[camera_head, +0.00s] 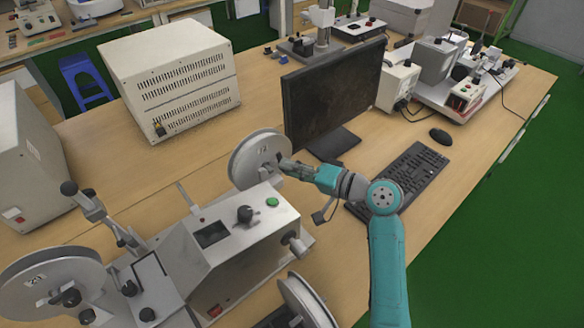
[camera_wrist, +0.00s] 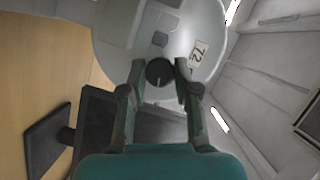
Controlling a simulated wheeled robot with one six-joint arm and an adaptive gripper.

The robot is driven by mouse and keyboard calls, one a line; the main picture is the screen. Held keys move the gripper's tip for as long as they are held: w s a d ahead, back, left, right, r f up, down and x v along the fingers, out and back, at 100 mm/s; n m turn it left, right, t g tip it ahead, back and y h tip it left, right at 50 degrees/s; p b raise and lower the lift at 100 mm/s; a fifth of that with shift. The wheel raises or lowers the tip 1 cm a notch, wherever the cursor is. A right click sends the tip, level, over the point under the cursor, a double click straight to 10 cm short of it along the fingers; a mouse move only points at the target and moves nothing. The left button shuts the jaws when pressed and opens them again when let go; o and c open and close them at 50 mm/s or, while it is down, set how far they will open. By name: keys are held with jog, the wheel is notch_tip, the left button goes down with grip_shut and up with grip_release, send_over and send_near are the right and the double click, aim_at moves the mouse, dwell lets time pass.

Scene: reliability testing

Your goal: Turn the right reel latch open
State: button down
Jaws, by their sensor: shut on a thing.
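The right reel (camera_head: 254,158) is a pale disc standing upright on the grey machine (camera_head: 230,245). In the wrist view the reel (camera_wrist: 112,25) fills the top, with a "72" label on its face. The reel latch (camera_wrist: 159,71) is a dark round knob with a light line across it, near the reel's centre. My gripper (camera_wrist: 158,74) has its two fingers on either side of the latch and is shut on it. In the head view my gripper (camera_head: 285,167) reaches the reel's face from the right and hides the latch.
A monitor (camera_head: 330,95) stands just behind my gripper, with a keyboard (camera_head: 405,178) and mouse (camera_head: 440,136) to the right. Another reel (camera_head: 48,282) is on the machine's left side. A large vented box (camera_head: 170,75) stands behind. Bare table (camera_head: 110,190) lies left of the right reel.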

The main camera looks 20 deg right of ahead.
jog(key=shift+f+m+y, duration=0.1)
jog(key=shift+m+y, duration=0.2)
jog(key=shift+m, duration=0.6)
jog(key=c, duration=0.8)
grip_release()
jog(key=shift+c, duration=0.2)
jog(key=shift+d, duration=0.1)
jog(key=f+v, duration=0.1)
jog(key=v, duration=1.1)
jog(key=shift+r, duration=0.3)
